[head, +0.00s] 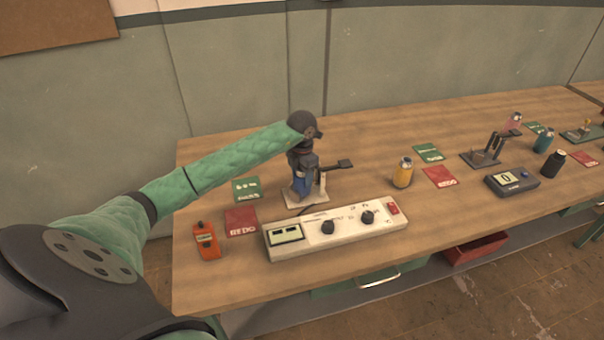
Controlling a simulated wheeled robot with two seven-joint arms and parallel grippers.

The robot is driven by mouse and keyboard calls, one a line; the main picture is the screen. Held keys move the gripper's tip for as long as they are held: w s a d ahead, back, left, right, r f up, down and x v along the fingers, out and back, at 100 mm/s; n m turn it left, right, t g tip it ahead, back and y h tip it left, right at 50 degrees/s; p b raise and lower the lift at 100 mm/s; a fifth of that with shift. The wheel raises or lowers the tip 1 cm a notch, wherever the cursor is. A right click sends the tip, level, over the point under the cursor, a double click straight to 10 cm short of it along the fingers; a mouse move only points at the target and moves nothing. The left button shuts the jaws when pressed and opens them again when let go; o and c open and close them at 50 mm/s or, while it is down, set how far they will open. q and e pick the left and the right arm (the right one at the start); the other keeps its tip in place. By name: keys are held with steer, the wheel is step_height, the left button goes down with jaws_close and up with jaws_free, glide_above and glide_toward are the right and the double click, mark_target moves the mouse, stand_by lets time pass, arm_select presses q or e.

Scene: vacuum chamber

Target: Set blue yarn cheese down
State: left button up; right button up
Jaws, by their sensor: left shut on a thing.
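My left gripper (303,168) comes down from the dark wrist at the end of my green arm. It is shut on the blue yarn cheese (301,186), a small dark-blue piece largely covered by the fingers. The cheese is at a small stand with a white base (304,199) and a black arm (344,164) reaching right. I cannot tell whether the cheese touches the stand. My right gripper is not in view.
A white control box (330,229) with knobs stands just in front. An orange handheld device (206,241), a red card (241,221) and a green card (246,189) lie left. A yellow yarn cheese (403,174) stands right. Bare wood lies between.

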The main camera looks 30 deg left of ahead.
arm_select(q)
steer(key=shift+f, duration=0.2)
steer(key=shift+f, duration=0.1)
steer(key=o, duration=1)
steer(key=shift+o, duration=0.2)
